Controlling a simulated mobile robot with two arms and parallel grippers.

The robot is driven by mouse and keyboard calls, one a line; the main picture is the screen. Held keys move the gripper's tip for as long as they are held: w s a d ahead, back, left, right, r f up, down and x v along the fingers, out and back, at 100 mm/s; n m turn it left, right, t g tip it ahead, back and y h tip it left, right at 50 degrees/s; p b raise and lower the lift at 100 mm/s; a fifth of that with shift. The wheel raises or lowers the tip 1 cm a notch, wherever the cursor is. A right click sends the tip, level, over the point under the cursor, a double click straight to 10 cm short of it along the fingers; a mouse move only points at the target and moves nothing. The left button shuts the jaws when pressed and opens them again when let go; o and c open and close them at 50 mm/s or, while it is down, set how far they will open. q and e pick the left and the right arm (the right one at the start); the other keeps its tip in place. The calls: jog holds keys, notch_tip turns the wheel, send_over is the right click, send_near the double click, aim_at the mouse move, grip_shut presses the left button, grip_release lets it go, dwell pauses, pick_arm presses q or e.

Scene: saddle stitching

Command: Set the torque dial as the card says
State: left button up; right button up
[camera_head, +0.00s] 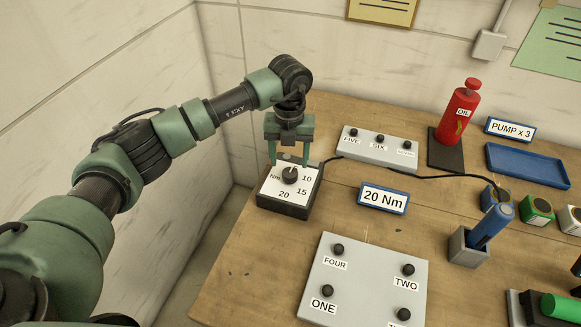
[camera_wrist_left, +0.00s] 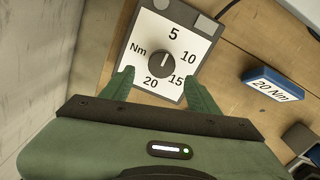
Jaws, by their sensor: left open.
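The torque dial (camera_head: 289,176) is a dark box with a white face marked Nm and a black round knob. In the left wrist view the dial (camera_wrist_left: 165,62) shows 5, 10, 15 and 20 around the knob. The light mark on the knob appears to point up toward the 5. The card (camera_head: 383,198) reads 20 Nm; it also shows in the left wrist view (camera_wrist_left: 273,90). My left gripper (camera_head: 289,160) points down over the dial, open and empty. In the left wrist view its fingers (camera_wrist_left: 160,88) straddle the lower dial face, apart from the knob.
A grey button panel (camera_head: 376,148) stands behind the dial, with a black cable running right. Another button panel (camera_head: 364,285) lies in front. A red oil bottle (camera_head: 461,110), a blue tray (camera_head: 528,165) and a blue-handled tool in a grey holder (camera_head: 468,247) are farther right.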

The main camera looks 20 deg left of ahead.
aim_at(290, 173)
pick_arm(q)
notch_tip(290, 173, down, 4)
jog(key=shift+f+p, duration=0.1)
jog(key=shift+p, duration=0.6)
jog(key=shift+f, duration=0.65)
grip_shut()
